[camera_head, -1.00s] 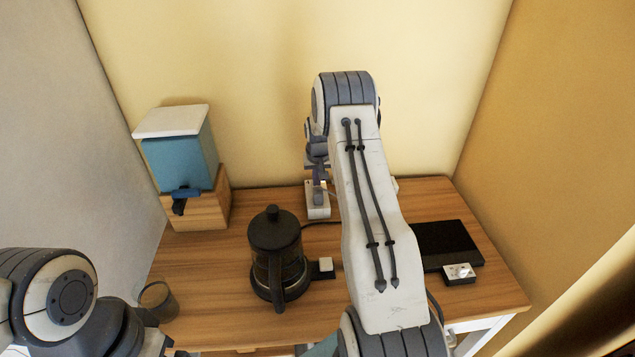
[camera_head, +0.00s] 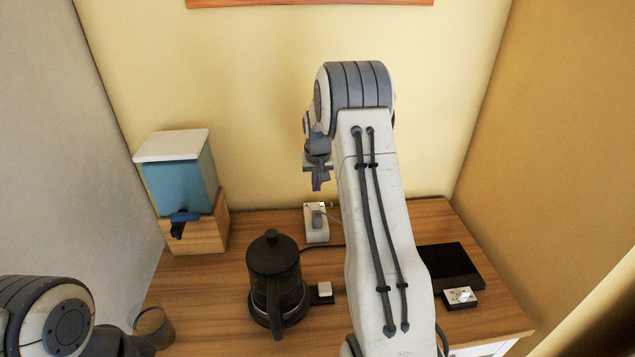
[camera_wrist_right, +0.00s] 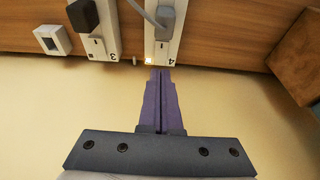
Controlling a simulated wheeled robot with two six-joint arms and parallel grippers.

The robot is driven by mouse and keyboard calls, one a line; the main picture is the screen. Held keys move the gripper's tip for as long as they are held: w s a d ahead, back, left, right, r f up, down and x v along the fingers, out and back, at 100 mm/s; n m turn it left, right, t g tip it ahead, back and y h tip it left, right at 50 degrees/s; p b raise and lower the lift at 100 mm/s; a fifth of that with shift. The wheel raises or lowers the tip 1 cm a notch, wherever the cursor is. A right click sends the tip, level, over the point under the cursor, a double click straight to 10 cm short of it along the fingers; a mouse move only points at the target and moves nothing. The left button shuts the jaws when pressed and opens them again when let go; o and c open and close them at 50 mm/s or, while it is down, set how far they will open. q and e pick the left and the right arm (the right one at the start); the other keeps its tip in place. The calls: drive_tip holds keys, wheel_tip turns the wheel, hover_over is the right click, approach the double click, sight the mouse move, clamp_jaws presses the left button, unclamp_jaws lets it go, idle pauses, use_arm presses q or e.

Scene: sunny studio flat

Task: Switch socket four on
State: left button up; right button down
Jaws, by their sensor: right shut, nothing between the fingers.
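Socket four is on a white socket block (camera_wrist_right: 162,42) marked 4 in the right wrist view, with a grey plug (camera_wrist_right: 168,18) in it. A small light spot (camera_wrist_right: 148,61) glows at its end near the wall. In the head view a white block with a plug (camera_head: 316,232) stands at the table's back edge. My right gripper (camera_wrist_right: 161,71) is shut and empty; its purple fingertips lie just below the 4 in the wrist view. In the head view the right gripper (camera_head: 320,184) hangs above the white block, apart from it. My left gripper is not in view.
A second white block marked 3 (camera_wrist_right: 100,44) with a dark plug and a small white switch box (camera_wrist_right: 52,39) are beside block four. A black coffee press (camera_head: 275,280), a blue dispenser (camera_head: 180,183), a glass (camera_head: 153,327) and a dark hob-like plate (camera_head: 452,266) stand on the table.

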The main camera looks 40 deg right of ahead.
drive_tip(key=shift+s+b+v, duration=0.15)
drive_tip(key=shift+b+v, duration=0.05)
drive_tip(key=shift+v, duration=0.75)
drive_tip(key=shift+s+b+v, duration=0.15)
drive_tip(key=shift+v, duration=0.85)
drive_tip(key=shift+a+f, duration=0.1)
drive_tip(key=shift+a, duration=0.15)
